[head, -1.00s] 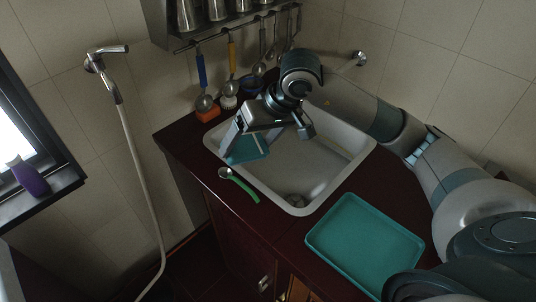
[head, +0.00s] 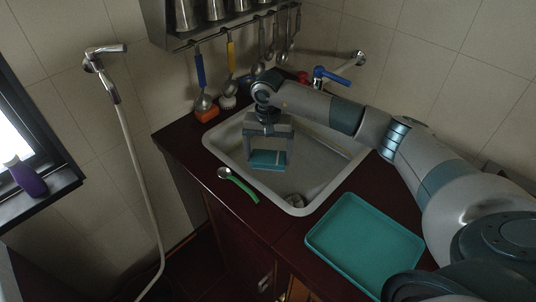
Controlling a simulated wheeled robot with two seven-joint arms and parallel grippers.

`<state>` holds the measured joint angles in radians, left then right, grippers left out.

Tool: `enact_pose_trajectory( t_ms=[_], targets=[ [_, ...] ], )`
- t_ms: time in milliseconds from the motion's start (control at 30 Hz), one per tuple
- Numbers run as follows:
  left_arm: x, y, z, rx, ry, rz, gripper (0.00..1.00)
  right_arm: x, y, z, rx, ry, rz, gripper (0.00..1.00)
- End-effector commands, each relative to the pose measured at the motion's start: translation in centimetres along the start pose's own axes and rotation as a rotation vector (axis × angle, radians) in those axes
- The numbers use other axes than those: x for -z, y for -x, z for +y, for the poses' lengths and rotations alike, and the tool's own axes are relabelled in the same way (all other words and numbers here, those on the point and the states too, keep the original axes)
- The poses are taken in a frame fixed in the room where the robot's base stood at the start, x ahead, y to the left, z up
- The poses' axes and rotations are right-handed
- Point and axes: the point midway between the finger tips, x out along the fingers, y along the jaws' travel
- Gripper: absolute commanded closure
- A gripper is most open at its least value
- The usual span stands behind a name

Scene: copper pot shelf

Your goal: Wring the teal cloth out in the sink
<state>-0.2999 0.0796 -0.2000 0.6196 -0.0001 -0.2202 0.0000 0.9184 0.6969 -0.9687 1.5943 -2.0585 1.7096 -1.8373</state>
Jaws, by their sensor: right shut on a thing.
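The teal cloth (head: 267,160) is a folded-looking block between the fingers of my right gripper (head: 268,163). The gripper points down into the left half of the sink (head: 322,183) and is shut on the cloth. The gripper's fingers hide part of the cloth, and I cannot tell whether it touches the basin. A round drain (head: 294,200) shows at the sink's front. My left gripper is not in view.
A green-handled spoon (head: 239,185) lies on the counter before the sink. A teal tray (head: 364,245) lies to the right. A blue-handled faucet (head: 332,76) is behind the sink. An orange sponge (head: 206,113) and a brush (head: 228,101) stand at the back left.

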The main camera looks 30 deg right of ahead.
Motion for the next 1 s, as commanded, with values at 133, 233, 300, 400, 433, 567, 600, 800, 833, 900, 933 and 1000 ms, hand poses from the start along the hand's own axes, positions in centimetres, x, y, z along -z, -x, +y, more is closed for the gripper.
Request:
enact_pose_trajectory(
  t_ms=[133, 233, 300, 400, 433, 567, 600, 800, 833, 900, 933, 1000],
  targets=[
    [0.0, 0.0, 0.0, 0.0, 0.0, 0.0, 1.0, 0.0, 0.0, 0.0, 0.001, 0.001, 0.0, 0.33],
    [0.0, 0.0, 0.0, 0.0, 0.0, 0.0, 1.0, 0.0, 0.0, 0.0, 0.001, 0.001, 0.001, 0.33],
    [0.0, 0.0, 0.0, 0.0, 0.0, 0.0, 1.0, 0.0, 0.0, 0.0, 0.001, 0.001, 0.001, 0.33],
    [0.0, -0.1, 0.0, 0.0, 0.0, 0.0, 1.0, 0.0, -0.2, 0.0, 0.001, 0.001, 0.001, 0.33],
    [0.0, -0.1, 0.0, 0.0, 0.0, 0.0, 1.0, 0.0, -0.3, 0.0, 0.001, 0.001, 0.001, 0.33],
    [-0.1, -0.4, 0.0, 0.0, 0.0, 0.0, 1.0, 0.0, -0.9, 0.0, 0.001, 0.001, 0.0, 0.33],
    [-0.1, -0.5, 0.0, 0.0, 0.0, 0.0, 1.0, 0.0, -1.2, 0.0, 0.001, 0.001, 0.0, 0.33],
    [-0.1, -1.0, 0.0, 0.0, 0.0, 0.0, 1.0, -0.1, -2.9, -0.1, 0.002, 0.001, -0.001, 0.33],
    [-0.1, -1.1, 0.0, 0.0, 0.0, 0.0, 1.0, -0.1, -3.2, -0.1, 0.002, 0.002, -0.001, 0.33],
    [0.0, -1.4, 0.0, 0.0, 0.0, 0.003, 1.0, -0.1, -3.9, -0.1, 0.002, 0.002, 0.0, 0.33],
    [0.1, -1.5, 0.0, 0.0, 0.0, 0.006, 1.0, -0.1, -4.2, -0.1, 0.001, 0.002, 0.0, 0.33],
    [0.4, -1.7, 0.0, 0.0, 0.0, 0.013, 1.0, -0.1, -4.9, 0.0, 0.001, 0.002, -0.001, 0.33]
  ],
)
